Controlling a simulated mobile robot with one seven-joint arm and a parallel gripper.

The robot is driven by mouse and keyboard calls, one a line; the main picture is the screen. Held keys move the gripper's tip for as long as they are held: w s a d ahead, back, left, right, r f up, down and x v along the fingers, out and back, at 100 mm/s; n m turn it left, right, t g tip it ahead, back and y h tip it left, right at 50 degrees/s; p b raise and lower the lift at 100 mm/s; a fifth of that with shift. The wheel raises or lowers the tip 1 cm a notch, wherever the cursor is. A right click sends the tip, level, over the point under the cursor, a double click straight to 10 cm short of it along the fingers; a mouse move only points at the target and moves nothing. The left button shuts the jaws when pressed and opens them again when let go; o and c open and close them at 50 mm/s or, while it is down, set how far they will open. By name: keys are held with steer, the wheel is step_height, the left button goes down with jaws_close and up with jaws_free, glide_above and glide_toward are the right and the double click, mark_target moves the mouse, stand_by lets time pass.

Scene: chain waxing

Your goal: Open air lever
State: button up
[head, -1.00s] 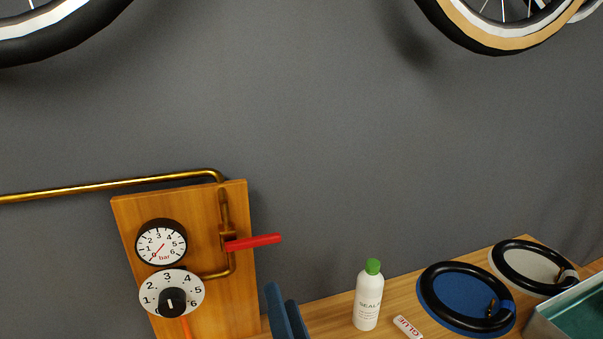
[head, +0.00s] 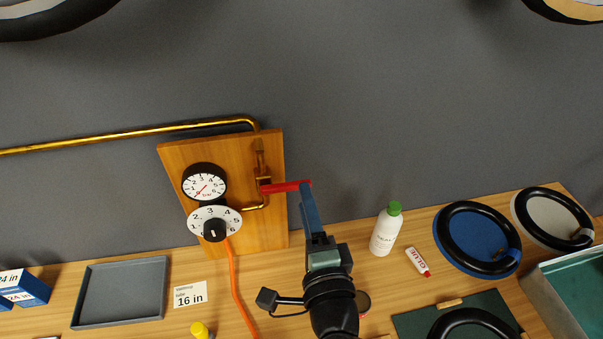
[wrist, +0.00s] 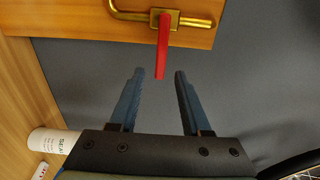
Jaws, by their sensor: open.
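The red air lever (head: 285,187) sticks out to the right from a brass valve on the wooden panel (head: 268,228), lying across the pipe. In the wrist view the lever (wrist: 163,47) points toward my gripper (wrist: 156,74), its free end just ahead of the gap between the blue fingers. My gripper (head: 306,185) is open and empty, with its fingertips close to the lever's end in the head view. I cannot tell whether they touch it. A pressure gauge (head: 205,184) has its red needle near the low end. A numbered dial with a black knob (head: 214,229) sits below it.
A white bottle with a green cap (head: 386,231) and a glue tube (head: 418,262) stand and lie to the right of my arm. An orange hose (head: 236,285) runs down from the dial. A grey tray (head: 122,293) lies at left on the bench.

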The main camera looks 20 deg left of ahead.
mark_target(286, 187)
steer(key=shift+p+x, duration=0.55)
steer(key=shift+x, duration=2)
jaws_close()
